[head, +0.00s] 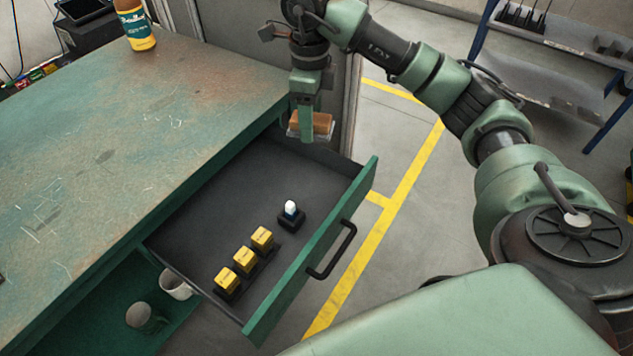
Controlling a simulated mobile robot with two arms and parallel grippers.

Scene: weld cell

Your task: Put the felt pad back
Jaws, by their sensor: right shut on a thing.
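My right gripper (306,118) is shut on a small block with an orange-brown top and a pale grey-white underside, which looks like the felt pad (322,122). It holds the pad above the far end of the open drawer (215,198), near the workbench's right edge. One finger covers part of the pad. The pad appears clear of the drawer floor, but its exact height is hard to tell. My left gripper is not in view.
Several yellow blocks (244,259) sit in dark holders near the drawer's front, beside a white-topped item (290,208) on a black base. The drawer's far floor is bare. A bottle (136,28) stands on the workbench (120,130). A mug (175,285) is on the shelf below.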

